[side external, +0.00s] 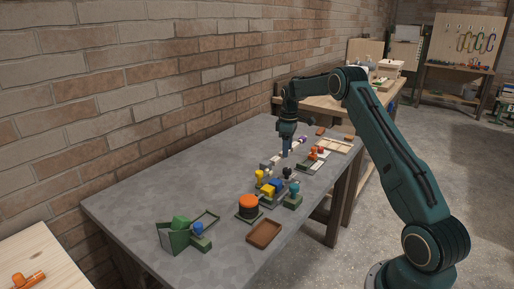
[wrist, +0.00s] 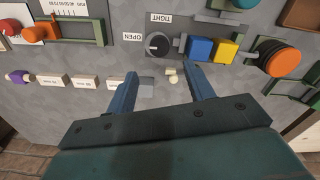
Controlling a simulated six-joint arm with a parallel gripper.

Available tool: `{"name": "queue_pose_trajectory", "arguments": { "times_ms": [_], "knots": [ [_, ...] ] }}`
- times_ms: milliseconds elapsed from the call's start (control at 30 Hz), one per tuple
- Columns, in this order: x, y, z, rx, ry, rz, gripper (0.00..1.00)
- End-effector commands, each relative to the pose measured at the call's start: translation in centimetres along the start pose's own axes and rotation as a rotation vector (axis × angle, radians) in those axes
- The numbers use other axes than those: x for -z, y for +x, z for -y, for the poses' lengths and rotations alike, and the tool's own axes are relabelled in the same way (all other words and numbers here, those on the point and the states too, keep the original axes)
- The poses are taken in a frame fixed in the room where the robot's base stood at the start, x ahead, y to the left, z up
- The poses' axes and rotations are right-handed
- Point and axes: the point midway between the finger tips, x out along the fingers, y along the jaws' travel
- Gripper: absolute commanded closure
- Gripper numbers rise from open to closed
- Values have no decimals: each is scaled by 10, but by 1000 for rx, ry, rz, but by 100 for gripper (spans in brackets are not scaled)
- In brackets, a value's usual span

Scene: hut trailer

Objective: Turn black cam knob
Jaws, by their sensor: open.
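The black cam knob (wrist: 157,45) is round with a pale mark, between an "OPEN" label (wrist: 133,37) and a "TIGHT" label (wrist: 161,18) in the wrist view. In the side view, a small dark knob (side external: 287,171) stands on the grey table. My gripper (wrist: 161,72) is open, its two blue fingers apart and pointing toward the knob, which lies just beyond the fingertips. Nothing is held. In the side view my gripper (side external: 286,152) hangs over the table, behind the knob; the exact gap is unclear.
Blue (wrist: 200,48) and yellow (wrist: 226,51) blocks sit close right of the knob. A big orange knob (wrist: 278,57) is farther right. A small cream piece (wrist: 172,76) lies between the fingertips. White labelled blocks (wrist: 85,83) line the left. A brick wall (side external: 130,80) borders the table.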

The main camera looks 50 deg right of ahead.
Motion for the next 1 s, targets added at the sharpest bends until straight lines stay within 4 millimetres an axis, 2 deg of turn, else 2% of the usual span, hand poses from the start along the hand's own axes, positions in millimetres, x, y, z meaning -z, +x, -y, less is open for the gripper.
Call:
{"name": "queue_pose_trajectory", "arguments": {
  "times_ms": [300,500,700,1000],
  "knots": [
    [0,51,1,3,0,2,47],
    [0,74,1,2,0,2,47],
    [0,84,0,0,0,1,47],
    [0,86,0,0,0,0,47]
  ]
}}
